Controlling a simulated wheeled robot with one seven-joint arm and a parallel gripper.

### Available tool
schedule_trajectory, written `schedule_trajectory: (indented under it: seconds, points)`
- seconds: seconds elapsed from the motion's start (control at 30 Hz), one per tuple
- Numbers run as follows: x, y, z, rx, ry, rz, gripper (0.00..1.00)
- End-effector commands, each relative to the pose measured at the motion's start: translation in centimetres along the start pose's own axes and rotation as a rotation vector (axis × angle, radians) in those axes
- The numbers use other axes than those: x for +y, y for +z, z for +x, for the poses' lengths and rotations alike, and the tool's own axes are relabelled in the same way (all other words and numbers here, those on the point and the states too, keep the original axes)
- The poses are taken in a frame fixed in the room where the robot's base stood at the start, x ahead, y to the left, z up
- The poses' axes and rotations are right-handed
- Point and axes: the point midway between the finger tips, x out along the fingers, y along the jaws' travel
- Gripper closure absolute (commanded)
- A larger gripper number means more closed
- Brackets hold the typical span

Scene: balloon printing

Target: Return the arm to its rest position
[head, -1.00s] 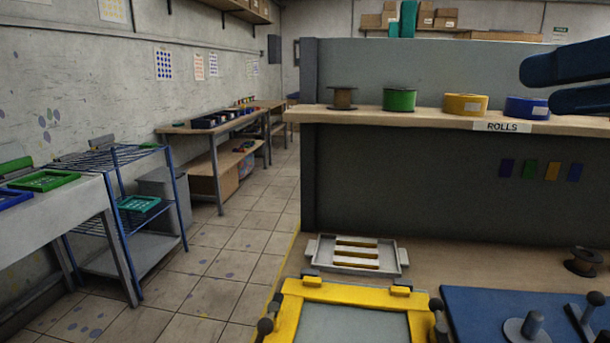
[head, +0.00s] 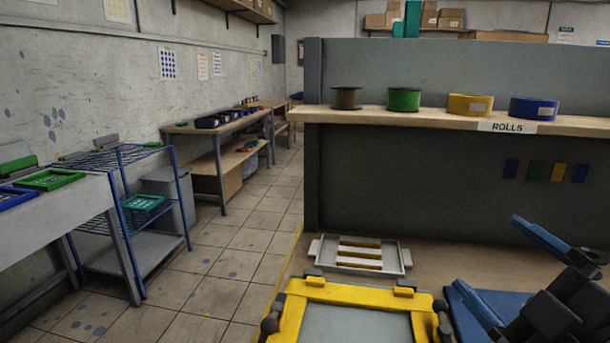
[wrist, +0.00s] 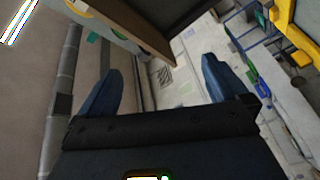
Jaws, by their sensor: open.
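My gripper (head: 487,252) is at the lower right of the head view, above the right end of the bench. Its two blue fingers are spread apart with nothing between them, pointing left. In the wrist view the fingers (wrist: 162,65) are also wide apart and empty, with the floor and the grey wall beyond them. My dark arm links behind the gripper hide part of the blue board on the bench.
A yellow frame (head: 290,317) and a white tray (head: 330,264) with strips lie on the bench. Brown, green (head: 404,99), yellow (head: 470,104) and blue (head: 533,108) rolls stand on the shelf (head: 440,120) above.

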Motion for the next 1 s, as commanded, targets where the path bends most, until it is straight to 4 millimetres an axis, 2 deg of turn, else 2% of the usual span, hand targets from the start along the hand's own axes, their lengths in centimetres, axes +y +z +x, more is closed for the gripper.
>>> schedule_trajectory:
  seconds: [0.03,0.2,0.37,0.5,0.73,0.9,1.0]
  points:
    - [-2.0,0.5,-1.1,-0.035,-0.004,0.081,0.0]
    - [-6.9,1.9,-5.0,-0.149,0.013,0.322,0.0]
    - [-10.9,2.7,-9.6,-0.247,0.034,0.508,0.0]
    - [-13.8,3.0,-14.2,-0.321,0.049,0.64,0.0]
    - [-16.8,2.6,-22.2,-0.406,0.064,0.808,0.0]
    - [-17.6,1.7,-28.1,-0.437,0.055,0.905,0.0]
    - [-17.5,1.1,-30.9,-0.443,0.04,0.949,0.0]
